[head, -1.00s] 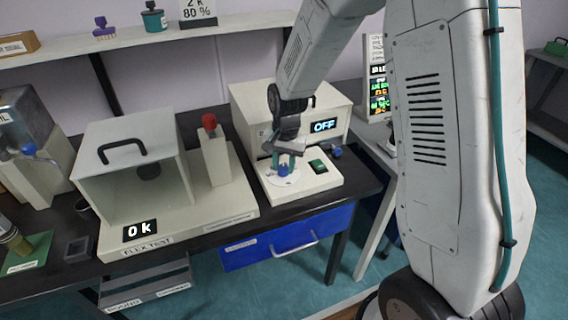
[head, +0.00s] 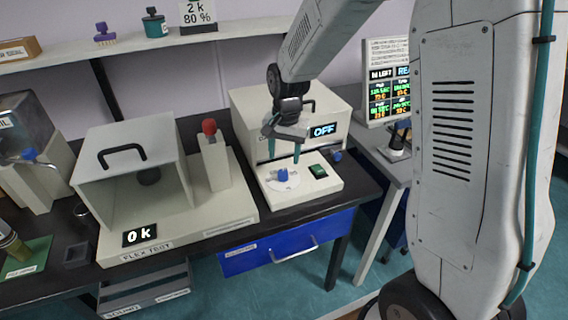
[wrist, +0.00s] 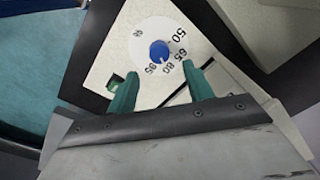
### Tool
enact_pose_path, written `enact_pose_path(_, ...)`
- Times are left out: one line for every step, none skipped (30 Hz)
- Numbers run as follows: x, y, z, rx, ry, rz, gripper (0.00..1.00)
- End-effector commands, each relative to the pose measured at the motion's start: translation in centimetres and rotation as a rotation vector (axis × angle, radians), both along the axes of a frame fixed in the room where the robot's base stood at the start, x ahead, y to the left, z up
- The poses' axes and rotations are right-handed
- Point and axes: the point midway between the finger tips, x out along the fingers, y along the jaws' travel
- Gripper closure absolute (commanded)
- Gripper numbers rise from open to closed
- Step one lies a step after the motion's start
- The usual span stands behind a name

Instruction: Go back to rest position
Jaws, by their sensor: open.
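My gripper (head: 284,150) is open and empty, with teal fingers pointing down. It is above the white machine (head: 331,187) with the OFF display and apart from the blue knob (head: 283,174). In the wrist view, my gripper (wrist: 162,92) has its two fingers wide apart. The blue knob (wrist: 159,50) shows beyond and between the fingertips. It sits on a white dial (wrist: 140,38) marked 50, 65, 80 and 95.
The flex test machine (head: 180,225), showing 0 k, stands to the left on the black bench. A green switch (head: 318,171) is right of the dial. A shelf (head: 130,40) runs behind. A lit screen (head: 389,92) stands at the right.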

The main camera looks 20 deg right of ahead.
Motion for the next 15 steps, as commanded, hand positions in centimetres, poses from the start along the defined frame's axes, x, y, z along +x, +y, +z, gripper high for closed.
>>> enact_pose_path(0.0, 0.0, 0.7, 0.0, -0.003, 0.0, 0.49)
enact_pose_path(0.0, 0.0, 1.1, 0.0, -0.002, 0.0, 0.49)
enact_pose_path(0.0, -0.1, 1.4, 0.0, -0.002, 0.0, 0.49)
enact_pose_path(0.0, -0.1, 1.6, 0.0, -0.001, 0.0, 0.49)
enact_pose_path(0.0, -0.1, 1.7, -0.001, -0.001, 0.0, 0.49)
enact_pose_path(0.0, -0.1, 1.9, 0.0, 0.0, 0.0, 0.49)
enact_pose_path(-0.1, -0.1, 1.9, -0.001, 0.001, 0.0, 0.49)
enact_pose_path(-0.1, -0.1, 2.0, 0.0, 0.001, 0.0, 0.49)
enact_pose_path(-0.1, -0.1, 2.0, 0.0, 0.001, 0.0, 0.49)
enact_pose_path(-0.1, -0.1, 2.0, 0.0, 0.001, 0.0, 0.49)
enact_pose_path(-0.1, -0.1, 2.0, 0.0, 0.001, 0.0, 0.49)
enact_pose_path(-0.1, -0.1, 1.9, 0.0, 0.001, 0.0, 0.49)
enact_pose_path(-0.1, -0.1, 1.9, 0.0, 0.001, 0.0, 0.49)
enact_pose_path(-0.1, -0.1, 1.9, 0.0, 0.001, 0.0, 0.49)
enact_pose_path(-0.1, -0.1, 1.9, 0.0, 0.001, 0.0, 0.49)
